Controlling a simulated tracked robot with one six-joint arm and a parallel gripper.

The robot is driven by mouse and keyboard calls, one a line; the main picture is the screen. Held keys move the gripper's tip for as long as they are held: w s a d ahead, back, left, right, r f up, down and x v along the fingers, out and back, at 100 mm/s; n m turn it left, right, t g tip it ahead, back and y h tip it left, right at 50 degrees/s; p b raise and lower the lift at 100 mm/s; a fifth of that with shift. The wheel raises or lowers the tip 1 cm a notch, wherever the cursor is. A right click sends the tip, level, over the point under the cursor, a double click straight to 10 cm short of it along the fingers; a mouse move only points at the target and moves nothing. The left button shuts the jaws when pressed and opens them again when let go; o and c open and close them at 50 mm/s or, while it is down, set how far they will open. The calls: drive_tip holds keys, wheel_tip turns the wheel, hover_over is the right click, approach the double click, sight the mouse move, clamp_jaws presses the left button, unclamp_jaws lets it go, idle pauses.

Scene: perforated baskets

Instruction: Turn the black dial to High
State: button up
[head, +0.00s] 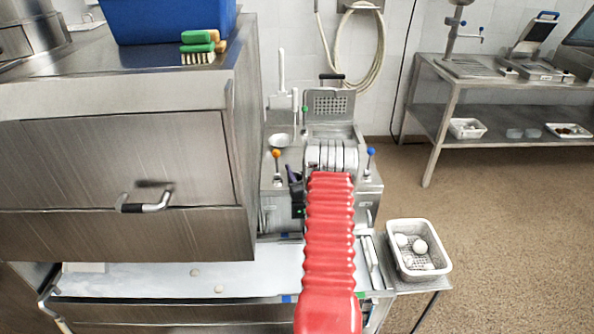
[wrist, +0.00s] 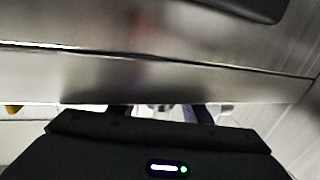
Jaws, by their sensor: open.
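I cannot make out the black dial in either view. In the head view my red-sleeved arm reaches forward over the steel counter and covers the middle of a steel machine (head: 368,187). My gripper (wrist: 160,112) shows in the wrist view as two dark fingertips set apart, with pale, blurred shapes between and beyond them. It is open and holds nothing that I can see. In the head view a small dark part of my wrist shows just left of the sleeve, in front of the machine. A brushed steel surface (wrist: 150,75) fills the upper wrist view.
A large steel hooded unit (head: 120,160) with a bar handle stands left of my arm. Levers with an orange knob (head: 276,153) and a blue knob (head: 371,152) flank the machine. A white perforated basket (head: 419,268) with white balls is at right. Open floor lies beyond.

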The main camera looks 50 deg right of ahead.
drive_tip(key=shift+c, duration=0.7)
drive_tip(key=c, duration=0.9)
drive_tip(key=shift+a, duration=0.2)
drive_tip(key=shift+d, duration=0.15)
drive_tip(key=shift+d+m+g+h, duration=0.1)
drive_tip(key=shift+m+g+h, duration=0.2)
drive_tip(key=shift+h, duration=0.1)
drive_tip(key=shift+s+d+m+g+h, duration=0.2)
drive_tip(key=shift+m+g+h, duration=0.55)
drive_tip(key=shift+g+h, duration=0.1)
drive_tip(key=shift+s+d+m+g+h, duration=0.15)
drive_tip(key=shift+m+g+h, duration=0.6)
drive_tip(key=shift+g+h, duration=0.1)
drive_tip(key=shift+s+d+m+g+h, duration=0.2)
drive_tip(key=shift+m+g+h, duration=0.25)
drive_tip(key=shift+m+g, duration=0.3)
drive_tip(key=shift+s+d+m+g+h, duration=0.1)
drive_tip(key=shift+s+m+g+h, duration=0.15)
drive_tip(key=shift+m+g+h, duration=0.55)
drive_tip(key=shift+s+d+m+g+h, duration=0.2)
drive_tip(key=shift+m+g, duration=0.25)
drive_tip(key=shift+g, duration=0.6)
drive_tip(key=shift+s, duration=0.15)
